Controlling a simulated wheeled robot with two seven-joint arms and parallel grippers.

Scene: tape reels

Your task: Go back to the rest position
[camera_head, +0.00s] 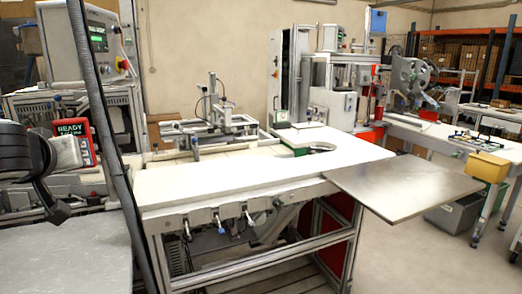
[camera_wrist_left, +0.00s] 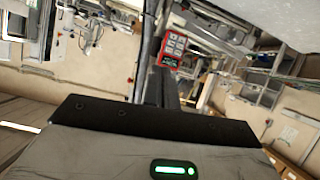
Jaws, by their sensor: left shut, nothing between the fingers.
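My left arm comes in at the left edge of the head view. Its dark and grey wrist carries my left gripper (camera_head: 57,212), which is shut and empty. It hangs in the air left of the white worktable (camera_head: 240,178), apart from it, above a grey surface at the lower left. In the left wrist view, a grey housing with a green light and a black plate fill the lower part. My right gripper is not in view.
A dark upright post (camera_head: 108,150) stands just right of the left gripper. A red keypad device (camera_head: 75,135) reading READY is behind the wrist; it also shows in the left wrist view (camera_wrist_left: 173,49). A metal plate (camera_head: 400,184) juts from the table's right. Floor is open at lower right.

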